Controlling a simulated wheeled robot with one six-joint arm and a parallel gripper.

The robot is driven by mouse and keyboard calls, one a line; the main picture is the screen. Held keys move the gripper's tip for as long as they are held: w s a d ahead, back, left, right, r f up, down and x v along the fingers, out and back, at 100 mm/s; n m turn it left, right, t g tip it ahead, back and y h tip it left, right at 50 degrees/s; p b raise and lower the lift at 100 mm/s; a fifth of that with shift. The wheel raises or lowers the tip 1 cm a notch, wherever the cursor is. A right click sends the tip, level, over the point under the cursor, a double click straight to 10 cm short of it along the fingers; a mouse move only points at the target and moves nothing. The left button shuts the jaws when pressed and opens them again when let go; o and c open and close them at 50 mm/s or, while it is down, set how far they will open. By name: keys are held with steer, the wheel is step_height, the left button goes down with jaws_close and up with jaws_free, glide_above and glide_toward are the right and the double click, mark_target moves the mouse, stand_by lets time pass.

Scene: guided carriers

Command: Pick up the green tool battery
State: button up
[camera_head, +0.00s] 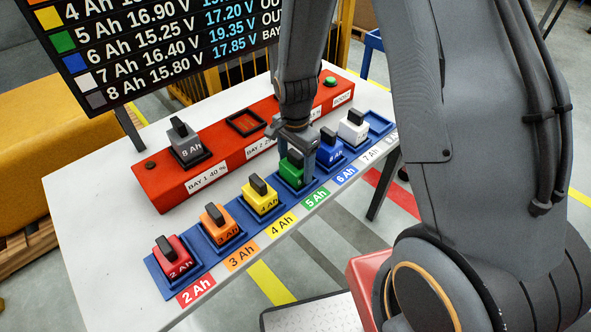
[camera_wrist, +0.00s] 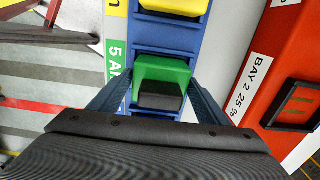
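The green tool battery (camera_head: 291,172) with a dark handle sits in the blue rack slot behind the 5 Ah label. My gripper (camera_head: 297,150) is right over it, pointing down, and its links and fingers hide part of the battery. In the wrist view the green battery (camera_wrist: 161,78) lies between the two fingers of my gripper (camera_wrist: 163,82). The fingers are spread to either side of it, and I see no clear grip on it.
Red (camera_head: 173,257), orange (camera_head: 219,222) and yellow (camera_head: 261,197) batteries stand to the left in the row. Blue (camera_head: 329,150) and white (camera_head: 353,128) ones stand to the right. Behind is the red charger (camera_head: 165,192) with a grey battery (camera_head: 185,144) in bay 1.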

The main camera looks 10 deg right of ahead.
steer(key=c, duration=1.1)
steer(key=shift+c, duration=1)
steer(key=shift+r, duration=0.15)
